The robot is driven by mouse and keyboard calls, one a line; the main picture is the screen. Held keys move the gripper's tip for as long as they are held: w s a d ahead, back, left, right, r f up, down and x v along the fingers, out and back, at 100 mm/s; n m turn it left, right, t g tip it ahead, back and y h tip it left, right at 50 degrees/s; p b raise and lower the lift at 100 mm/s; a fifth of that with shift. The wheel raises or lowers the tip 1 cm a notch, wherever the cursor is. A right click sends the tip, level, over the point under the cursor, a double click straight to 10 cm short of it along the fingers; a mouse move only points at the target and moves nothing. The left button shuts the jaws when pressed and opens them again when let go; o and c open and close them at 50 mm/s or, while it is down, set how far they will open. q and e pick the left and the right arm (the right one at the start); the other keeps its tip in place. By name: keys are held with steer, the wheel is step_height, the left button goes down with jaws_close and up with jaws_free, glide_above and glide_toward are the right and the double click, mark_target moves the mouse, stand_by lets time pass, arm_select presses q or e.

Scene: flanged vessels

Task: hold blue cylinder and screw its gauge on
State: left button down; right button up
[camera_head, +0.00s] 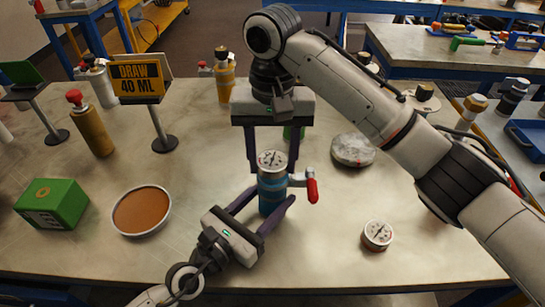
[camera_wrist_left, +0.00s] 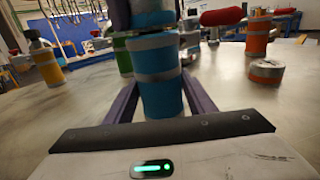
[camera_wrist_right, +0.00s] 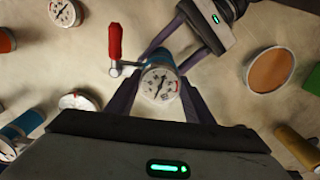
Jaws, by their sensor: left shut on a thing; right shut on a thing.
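The blue cylinder (camera_head: 270,194) stands upright near the table's middle, with a red-handled side valve (camera_head: 312,188) pointing right. It also shows in the left wrist view (camera_wrist_left: 160,92). My left gripper (camera_head: 266,205) is shut around the cylinder's body from the front left. A white-faced gauge (camera_head: 272,160) sits at the cylinder's top; it also shows in the right wrist view (camera_wrist_right: 160,84). My right gripper (camera_head: 272,158) reaches down from behind and is shut on the gauge, its fingers on either side. I cannot tell how far the gauge is threaded.
A second gauge (camera_head: 378,234) lies loose at right front. A grey round piece (camera_head: 353,150) lies behind it. A dish of brown powder (camera_head: 141,211) and a green box (camera_head: 52,203) stand at left.

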steer(key=m, duration=0.4)
steer(key=shift+m, duration=0.3)
steer(key=m, duration=1)
steer(key=shift+m, duration=0.3)
steer(key=m, duration=0.6)
steer(key=o, duration=1.1)
steer(key=shift+r, duration=2.25)
